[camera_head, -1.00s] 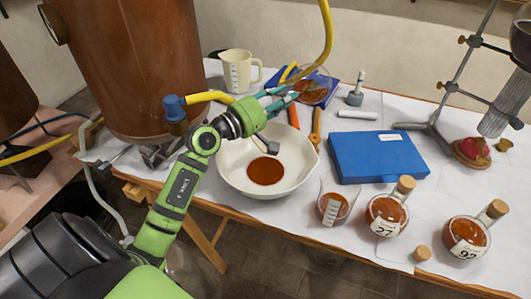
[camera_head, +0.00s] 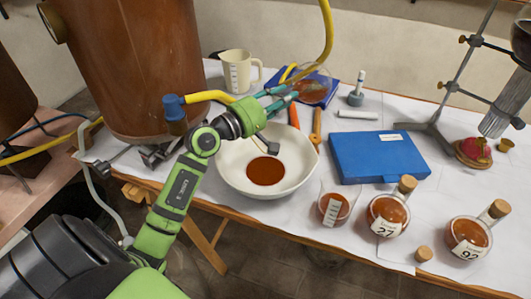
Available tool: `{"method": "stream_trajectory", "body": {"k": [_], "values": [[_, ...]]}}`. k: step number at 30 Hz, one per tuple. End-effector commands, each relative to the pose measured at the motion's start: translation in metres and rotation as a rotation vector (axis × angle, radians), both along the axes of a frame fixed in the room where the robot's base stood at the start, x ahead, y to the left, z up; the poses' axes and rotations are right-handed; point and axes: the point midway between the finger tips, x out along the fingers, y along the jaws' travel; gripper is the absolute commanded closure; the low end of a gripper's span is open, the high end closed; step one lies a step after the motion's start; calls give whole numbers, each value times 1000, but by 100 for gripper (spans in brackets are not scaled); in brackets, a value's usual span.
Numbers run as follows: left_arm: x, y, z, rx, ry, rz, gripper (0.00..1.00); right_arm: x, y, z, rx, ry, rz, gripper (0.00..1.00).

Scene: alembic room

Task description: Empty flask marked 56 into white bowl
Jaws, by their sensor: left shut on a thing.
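The white bowl (camera_head: 236,162) stands near the table's front edge, with a round pool of red-brown liquid at its bottom. My left gripper (camera_head: 290,93) is behind the bowl's far rim, shut on the neck side of a round glass flask (camera_head: 313,88). The flask holds red-brown liquid and is above or against a blue book at the back; I cannot tell whether it touches it. No number shows on this flask. Two other flasks marked 27 (camera_head: 387,216) and 92 (camera_head: 467,238) stand corked at the right. My right gripper is not in view.
A beaker of red-brown liquid (camera_head: 335,208) stands right of the bowl. A blue box (camera_head: 378,157) lies behind it. A cream jug (camera_head: 238,70) and large copper vessel (camera_head: 140,70) stand at the left. A loose cork (camera_head: 423,254) lies in front. A metal stand (camera_head: 440,135) is at the right.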

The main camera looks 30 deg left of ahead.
Motion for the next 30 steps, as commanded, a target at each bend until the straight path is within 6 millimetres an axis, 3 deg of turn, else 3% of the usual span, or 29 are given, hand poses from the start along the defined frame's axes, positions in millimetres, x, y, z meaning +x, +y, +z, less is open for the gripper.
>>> {"method": "stream_trajectory", "body": {"k": [30], "values": [[-1, 0, 2, -5, -22, 1, 100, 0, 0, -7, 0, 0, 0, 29]]}}
